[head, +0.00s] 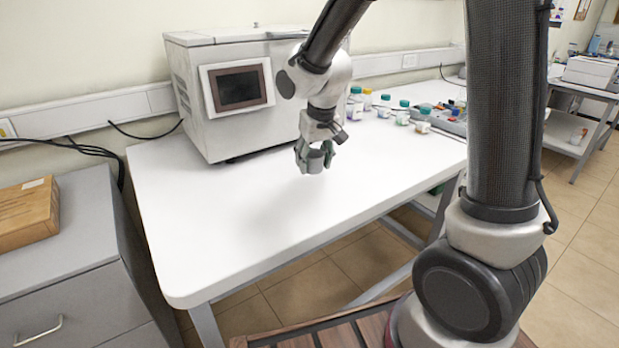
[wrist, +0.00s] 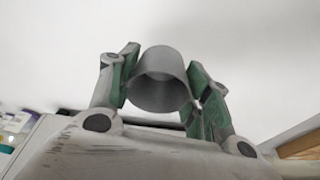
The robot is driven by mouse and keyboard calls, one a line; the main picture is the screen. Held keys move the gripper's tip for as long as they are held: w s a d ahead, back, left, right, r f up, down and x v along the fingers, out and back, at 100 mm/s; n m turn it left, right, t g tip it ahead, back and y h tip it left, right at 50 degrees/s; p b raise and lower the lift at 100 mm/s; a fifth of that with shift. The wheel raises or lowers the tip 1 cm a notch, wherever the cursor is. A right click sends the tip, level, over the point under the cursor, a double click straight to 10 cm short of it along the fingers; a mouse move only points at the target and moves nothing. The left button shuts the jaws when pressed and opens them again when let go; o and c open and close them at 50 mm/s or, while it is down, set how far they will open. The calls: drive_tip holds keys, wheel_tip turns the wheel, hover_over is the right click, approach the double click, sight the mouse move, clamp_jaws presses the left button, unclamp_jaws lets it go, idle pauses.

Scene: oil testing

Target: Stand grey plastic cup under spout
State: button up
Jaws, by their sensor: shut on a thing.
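My gripper (head: 316,157) is above the white table in the head view, in front of the grey machine (head: 235,95) with a dark screen. It is shut on the grey plastic cup (head: 316,161), which hangs clear of the tabletop. In the wrist view the cup (wrist: 160,80) sits between the green-padded fingers of the gripper (wrist: 161,85). The spout cannot be made out in either view.
The white table (head: 230,215) is bare in front and to the left. Several bottles with coloured caps (head: 402,113) stand at its back right, beside a grey tray (head: 450,122). A grey cabinet with a wooden box (head: 27,212) stands at left.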

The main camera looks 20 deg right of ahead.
sight(314, 187)
drive_tip(key=shift+d+f, duration=0.1)
drive_tip(key=shift+f, duration=2.4)
drive_tip(key=shift+f, duration=0.15)
drive_tip(key=o, duration=0.9)
